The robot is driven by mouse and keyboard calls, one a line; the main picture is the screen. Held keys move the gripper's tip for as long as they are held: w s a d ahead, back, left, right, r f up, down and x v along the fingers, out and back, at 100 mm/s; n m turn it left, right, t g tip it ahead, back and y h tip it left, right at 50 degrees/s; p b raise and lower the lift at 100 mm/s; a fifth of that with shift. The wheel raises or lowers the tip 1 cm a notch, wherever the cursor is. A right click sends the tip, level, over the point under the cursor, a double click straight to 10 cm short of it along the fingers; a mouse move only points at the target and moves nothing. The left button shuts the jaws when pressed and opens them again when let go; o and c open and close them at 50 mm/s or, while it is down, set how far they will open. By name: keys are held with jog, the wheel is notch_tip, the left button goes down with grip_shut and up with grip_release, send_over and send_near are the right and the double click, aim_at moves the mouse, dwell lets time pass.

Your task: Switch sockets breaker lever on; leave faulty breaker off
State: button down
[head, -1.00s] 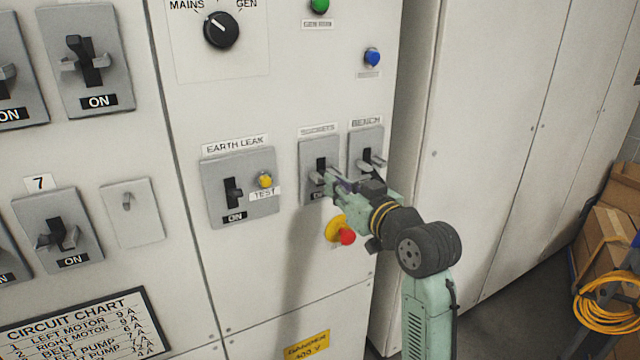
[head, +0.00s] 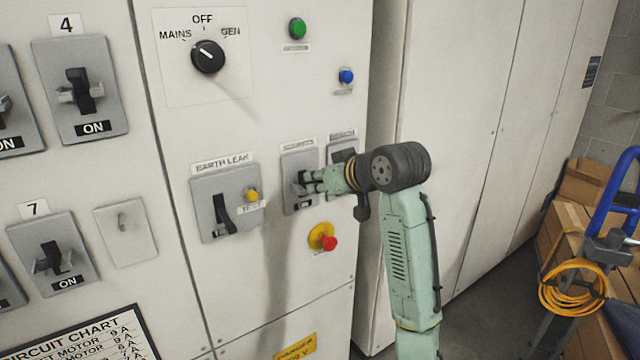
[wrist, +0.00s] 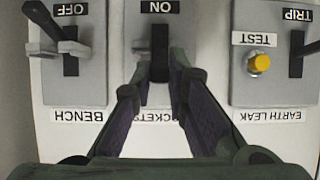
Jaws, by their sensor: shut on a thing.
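The sockets breaker is a grey plate (head: 291,164) in the head view, largely covered by my gripper (head: 308,184). In the wrist view, which is upside down, its black lever (wrist: 160,58) stands between my two fingers (wrist: 160,80), which are shut on it. Its window reads ON. The bench breaker (wrist: 75,90) beside it reads OFF, its lever apart from my fingers. The earth leak unit (head: 205,190) has its lever (head: 222,214) down, and its window reads TRIP in the wrist view. No mark shows which breaker is faulty.
The earth leak's yellow test button (head: 252,194) is close by. A red emergency button (head: 329,243) on a yellow base sits just below my gripper. A selector knob (head: 207,57), green button (head: 297,28) and blue button (head: 346,76) are above. Boxes and a trolley stand at right.

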dwell(0.4)
jog(key=c, duration=1.6)
grip_release()
jog(key=shift+o, duration=0.2)
jog(key=v, duration=1.2)
jog(key=shift+a, duration=0.15)
